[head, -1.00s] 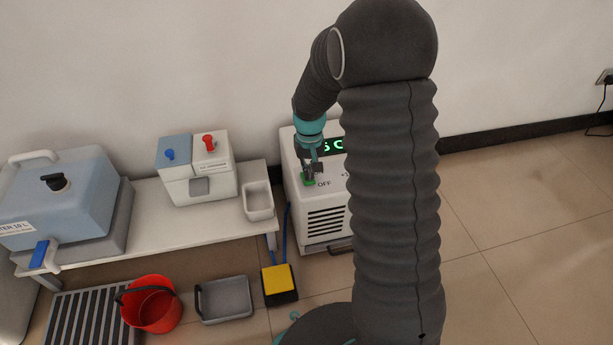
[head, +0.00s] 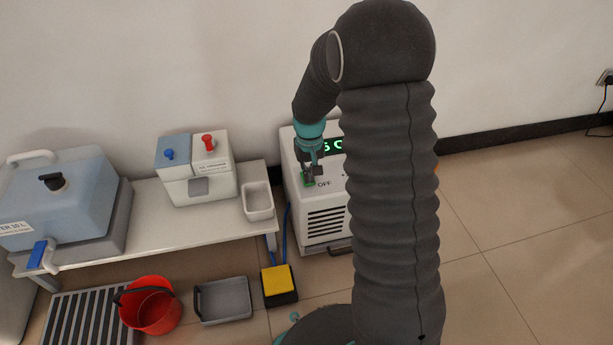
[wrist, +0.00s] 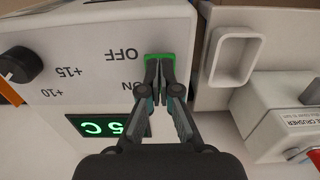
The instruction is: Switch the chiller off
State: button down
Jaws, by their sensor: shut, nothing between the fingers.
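The chiller is a white box (head: 325,222) on the floor beside the bench, with a lit green display (head: 332,145). The display (wrist: 100,126) reads about 5 C in the wrist view. A green-framed switch (wrist: 150,58) sits on its top between the OFF and ON labels. My gripper (head: 309,180) is shut and empty, pointing down at the switch. In the wrist view its fingertips (wrist: 159,62) overlap the switch and hide most of it. I cannot tell whether they touch it or which way it is set.
A dark dial (wrist: 18,65) with temperature marks is on the chiller. The bench (head: 140,228) to the left holds an ice crusher (head: 200,190), a white tray (head: 258,202) and a blue tank (head: 60,200). A yellow pedal (head: 279,280) and red bucket (head: 150,308) are on the floor.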

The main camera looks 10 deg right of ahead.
jog(key=shift+f, duration=0.2)
jog(key=shift+r, duration=0.15)
jog(key=shift+r+p, duration=2.45)
jog(key=shift+r, duration=0.95)
